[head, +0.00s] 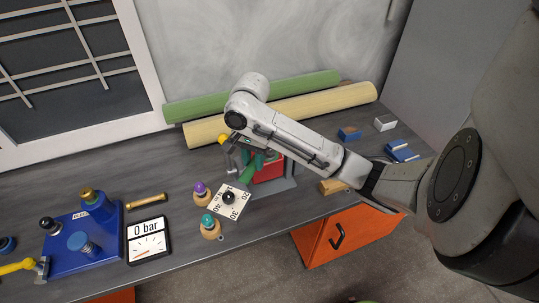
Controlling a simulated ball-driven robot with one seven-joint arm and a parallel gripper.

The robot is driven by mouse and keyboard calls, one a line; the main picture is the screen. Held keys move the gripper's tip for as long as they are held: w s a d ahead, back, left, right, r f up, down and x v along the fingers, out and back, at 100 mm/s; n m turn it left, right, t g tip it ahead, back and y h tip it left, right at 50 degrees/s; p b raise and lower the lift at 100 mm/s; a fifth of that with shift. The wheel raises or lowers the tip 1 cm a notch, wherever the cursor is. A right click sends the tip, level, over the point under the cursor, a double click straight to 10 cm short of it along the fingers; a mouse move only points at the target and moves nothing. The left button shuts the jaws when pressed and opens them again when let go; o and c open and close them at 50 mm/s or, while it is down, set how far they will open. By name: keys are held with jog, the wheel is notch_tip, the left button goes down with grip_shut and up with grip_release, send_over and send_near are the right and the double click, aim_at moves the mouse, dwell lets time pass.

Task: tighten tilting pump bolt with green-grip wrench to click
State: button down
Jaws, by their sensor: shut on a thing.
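My gripper (238,151) hangs from the bent arm near the middle of the bench, above a white numbered plate. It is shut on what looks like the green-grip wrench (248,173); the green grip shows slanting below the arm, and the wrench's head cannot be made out. A blue pump block (70,255) with brass, black and blue knobs stands at the left. A red block (268,172) in a grey holder is partly hidden behind the arm. I cannot tell the bolt apart or whether the wrench touches it.
A white numbered plate (231,208) with a black knob lies beside purple (200,194) and teal (210,226) knobbed pieces. A gauge (147,241) reads 0 bar. Green (250,97) and yellow (300,112) rolls lie at the back. An orange drawer (345,236) is below the front edge.

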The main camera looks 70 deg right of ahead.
jog(key=shift+r, duration=0.1)
jog(key=shift+r, duration=2)
jog(key=shift+w+a+r, duration=0.1)
jog(key=shift+a+r, duration=0.4)
jog(key=shift+a, duration=0.35)
jog(key=shift+w+a+r, duration=0.1)
jog(key=shift+a+r, duration=0.35)
jog(key=shift+a, duration=0.35)
jog(key=shift+a+r, duration=0.5)
jog(key=shift+a, duration=0.35)
